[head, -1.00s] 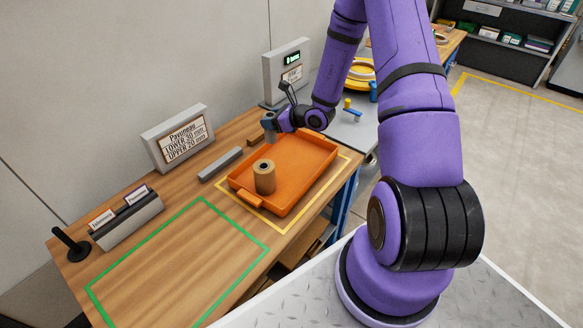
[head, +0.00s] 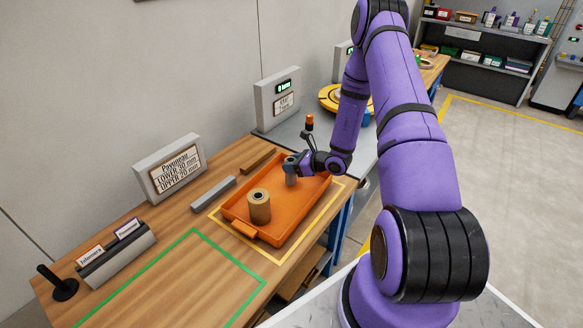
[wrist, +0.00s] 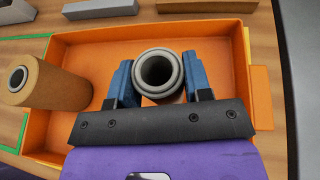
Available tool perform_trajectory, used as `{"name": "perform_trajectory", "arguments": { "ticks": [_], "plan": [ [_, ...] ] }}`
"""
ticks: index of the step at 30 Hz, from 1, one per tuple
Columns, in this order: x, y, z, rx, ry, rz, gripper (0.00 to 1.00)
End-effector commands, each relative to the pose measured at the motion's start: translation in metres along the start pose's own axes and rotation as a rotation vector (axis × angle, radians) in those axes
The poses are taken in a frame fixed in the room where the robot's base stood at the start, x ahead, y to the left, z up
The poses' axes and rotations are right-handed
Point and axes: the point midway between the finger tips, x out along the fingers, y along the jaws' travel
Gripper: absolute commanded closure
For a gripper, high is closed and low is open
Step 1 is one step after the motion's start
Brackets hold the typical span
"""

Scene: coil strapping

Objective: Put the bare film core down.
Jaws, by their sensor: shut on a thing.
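The bare film core (head: 290,176) is a short grey tube. It stands about upright between my gripper's fingers, over the far part of the orange tray (head: 247,230). In the wrist view the core (wrist: 158,94) shows its open top end, with a blue-grey finger on each side. My gripper (head: 291,168) is shut on it; it also shows in the wrist view (wrist: 158,80). I cannot tell whether the core's bottom touches the tray floor. A brown wound roll (head: 259,208) stands in the near part of the tray, apart from the core; in the wrist view the roll (wrist: 48,84) is at left.
The tray sits inside a yellow outline on the wooden table. A grey bar (head: 214,194) lies behind the tray. A label holder (head: 117,247) and sign (head: 169,168) stand to the left. The green-outlined area (head: 185,280) is clear.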

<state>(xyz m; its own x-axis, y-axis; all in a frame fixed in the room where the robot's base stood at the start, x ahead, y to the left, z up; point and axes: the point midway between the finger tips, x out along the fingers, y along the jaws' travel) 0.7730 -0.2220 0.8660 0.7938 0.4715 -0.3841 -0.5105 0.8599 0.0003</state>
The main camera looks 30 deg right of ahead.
Motion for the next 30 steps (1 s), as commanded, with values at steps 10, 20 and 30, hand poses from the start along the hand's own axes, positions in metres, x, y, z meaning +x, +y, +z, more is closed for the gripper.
{"name": "perform_trajectory", "arguments": {
  "ticks": [10, 20, 30],
  "plan": [
    [0.0053, -0.0001, -0.0121, -0.001, -0.001, 0.000, 1.00],
    [0.0063, 0.0001, -0.0147, -0.001, -0.001, 0.000, 0.29],
    [0.0022, -0.0003, -0.0118, 0.000, 0.000, -0.001, 0.29]
  ]
}}
